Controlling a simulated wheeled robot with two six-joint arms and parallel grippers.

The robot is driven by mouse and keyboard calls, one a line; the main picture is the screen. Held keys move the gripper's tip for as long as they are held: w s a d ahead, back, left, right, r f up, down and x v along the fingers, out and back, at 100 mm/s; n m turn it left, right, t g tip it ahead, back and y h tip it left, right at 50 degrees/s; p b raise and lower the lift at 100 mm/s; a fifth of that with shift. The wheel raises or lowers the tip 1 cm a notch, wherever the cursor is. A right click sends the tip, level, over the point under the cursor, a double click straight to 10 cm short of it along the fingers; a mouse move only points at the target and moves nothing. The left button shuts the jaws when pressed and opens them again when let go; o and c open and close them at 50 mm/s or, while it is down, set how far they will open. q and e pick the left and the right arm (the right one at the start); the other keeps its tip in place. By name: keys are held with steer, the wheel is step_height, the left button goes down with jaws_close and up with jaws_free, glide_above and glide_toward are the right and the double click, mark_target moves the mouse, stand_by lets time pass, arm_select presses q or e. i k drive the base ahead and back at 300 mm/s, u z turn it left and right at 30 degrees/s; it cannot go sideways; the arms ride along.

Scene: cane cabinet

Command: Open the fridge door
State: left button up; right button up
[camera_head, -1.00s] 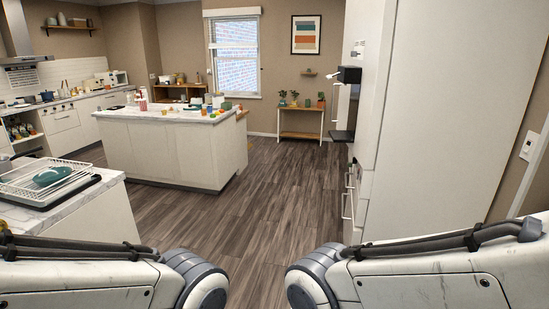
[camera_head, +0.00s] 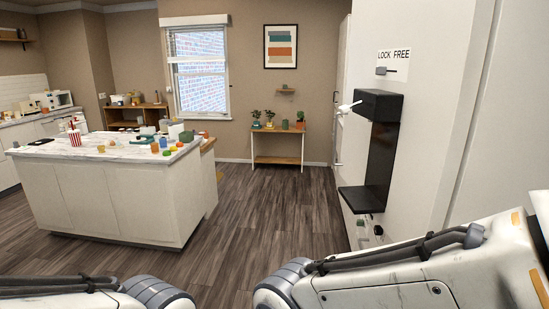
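The tall white fridge (camera_head: 428,125) stands close on the right. Its front carries a black dispenser (camera_head: 377,150) with a shelf below, and a "LOCK FREE" label (camera_head: 393,55) above. I see no open gap at its door, which looks shut. The fridge door handle is not clearly visible. Only my arm links show at the bottom of the view, the right one in front of the fridge's lower part. Both grippers are out of view, so I cannot see whether they are open.
A white island (camera_head: 120,200) with cups and small items on top stands to the left. A small table with plants (camera_head: 278,132) is at the back wall, under a framed picture (camera_head: 280,46). The wood floor (camera_head: 255,210) between island and fridge is clear.

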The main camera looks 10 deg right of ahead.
mark_target(403, 148)
steer(key=i, duration=1.7)
